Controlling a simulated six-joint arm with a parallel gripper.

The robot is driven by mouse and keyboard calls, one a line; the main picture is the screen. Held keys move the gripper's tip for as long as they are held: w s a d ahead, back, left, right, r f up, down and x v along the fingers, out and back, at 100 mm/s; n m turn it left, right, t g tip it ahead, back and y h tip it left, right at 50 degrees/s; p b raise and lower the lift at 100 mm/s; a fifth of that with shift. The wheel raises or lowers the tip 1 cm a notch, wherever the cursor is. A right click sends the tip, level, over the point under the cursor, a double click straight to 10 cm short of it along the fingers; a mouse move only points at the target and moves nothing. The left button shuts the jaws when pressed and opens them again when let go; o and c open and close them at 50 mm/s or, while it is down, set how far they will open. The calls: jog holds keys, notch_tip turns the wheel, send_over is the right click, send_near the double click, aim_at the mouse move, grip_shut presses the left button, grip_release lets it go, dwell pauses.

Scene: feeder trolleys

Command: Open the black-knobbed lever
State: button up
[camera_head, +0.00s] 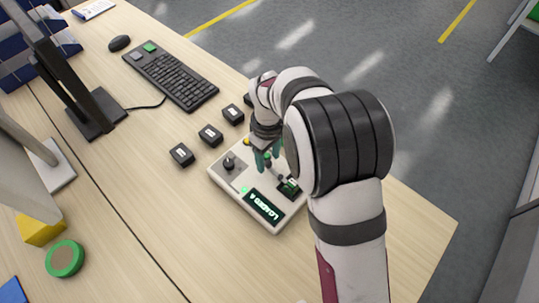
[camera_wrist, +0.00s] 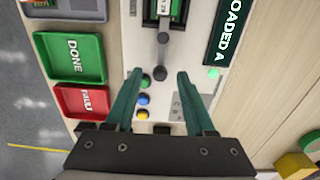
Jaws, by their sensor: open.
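The lever (camera_wrist: 163,48) is a grey bar ending in a round black knob (camera_wrist: 160,73), on a white device (camera_head: 230,196). In the wrist view it runs from a black socket (camera_wrist: 163,10) toward my gripper. My gripper (camera_wrist: 160,75) is open, its two green fingers on either side of the knob in the picture. I cannot tell whether they touch it or how far above it they are. In the head view my gripper (camera_head: 266,160) is over the device, and my arm hides much of the lever. The device's display (camera_head: 263,205) reads "LOADED A".
Blue (camera_wrist: 143,99) and yellow (camera_wrist: 142,113) buttons sit beside the left finger. A green light (camera_wrist: 213,73) is lit. A green DONE tray (camera_wrist: 103,50) and red FAULT tray (camera_wrist: 106,107) lie left. Several black blocks (camera_head: 181,154) and a keyboard (camera_head: 170,76) stand behind the device.

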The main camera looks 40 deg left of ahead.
jog(key=shift+f, duration=0.4)
grip_shut()
